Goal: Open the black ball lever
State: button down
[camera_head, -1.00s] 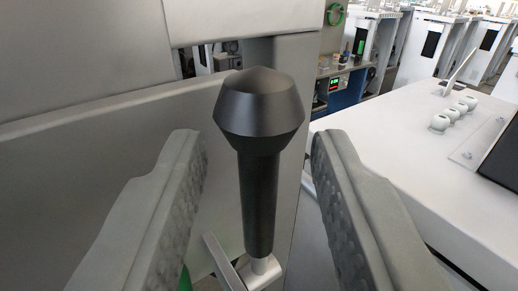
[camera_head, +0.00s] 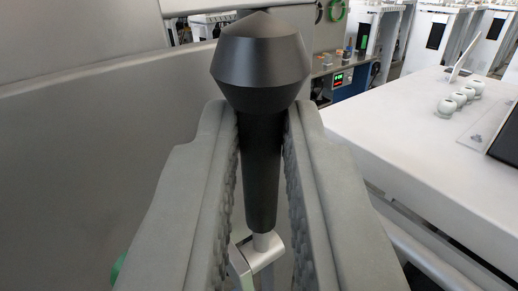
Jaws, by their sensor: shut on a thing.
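The black ball lever (camera_head: 260,62) stands upright in the middle of the view. It has a faceted knob on top and a black shaft that narrows downward to a metal rod and a silver bracket (camera_head: 258,252). My gripper (camera_head: 262,125) is shut on the lever's shaft just below the knob, with one grey textured finger on each side. The knob sits above the fingertips. The lower end of the shaft shows between the fingers.
A grey metal panel (camera_head: 90,140) fills the left side behind the lever. A white table (camera_head: 420,150) lies to the right, with several small white round pieces (camera_head: 460,97) and a dark screen (camera_head: 505,135) on it. A workbench and other machines stand farther back.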

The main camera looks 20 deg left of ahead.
jog(key=shift+s+d+r+m+t, duration=0.2)
jog(key=shift+s+d+m+t, duration=0.2)
jog(key=shift+s+d+t, duration=0.15)
jog(key=shift+s+d+f+m+t+h, duration=0.4)
jog(key=shift+d+f+m+t, duration=0.2)
jog(key=shift+m+t, duration=0.45)
jog(key=shift+s+d+f+m+t+h, duration=0.4)
jog(key=shift+d+f+m+t, duration=0.2)
jog(key=shift+m+t, duration=0.5)
jog(key=shift+s+d+f+m+t+h, duration=0.3)
jog(key=shift+s+d+f+m+t, duration=0.3)
jog(key=shift+m+t, duration=0.45)
jog(key=shift+w+f, duration=0.1)
jog(key=c, duration=1.6)
grip_release()
jog(key=shift+o, duration=1)
jog(key=shift+d, duration=0.2)
jog(key=shift+a+f, duration=0.15)
jog(key=shift+a, duration=0.05)
